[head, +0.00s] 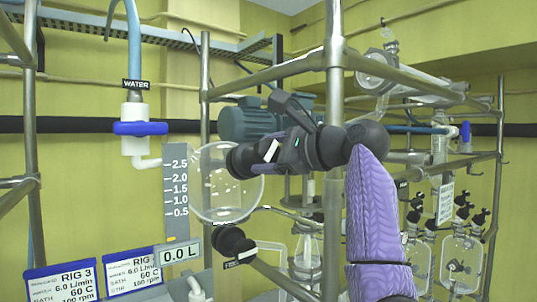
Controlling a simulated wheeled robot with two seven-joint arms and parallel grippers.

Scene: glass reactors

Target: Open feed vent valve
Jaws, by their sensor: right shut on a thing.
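A round glass feed vessel (222,188) hangs in the middle of the head view, beside a level scale. A black round knob (240,161) sits at its upper right, in front of the glass; I take it for the vent valve, but no label on it is readable. My right gripper (263,153) reaches it from the right and is shut on it, hiding part of it. A second black knob (232,243) is below the vessel, above a small label that is partly hidden. My left gripper is not in view.
A WATER valve with a blue handle (140,128) is at the left. The display (178,252) reads 0.0 L. Metal frame posts (334,100) stand close to my right arm. A blue-grey motor (248,121) is behind it. RIG 3 signs (62,283) are at lower left.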

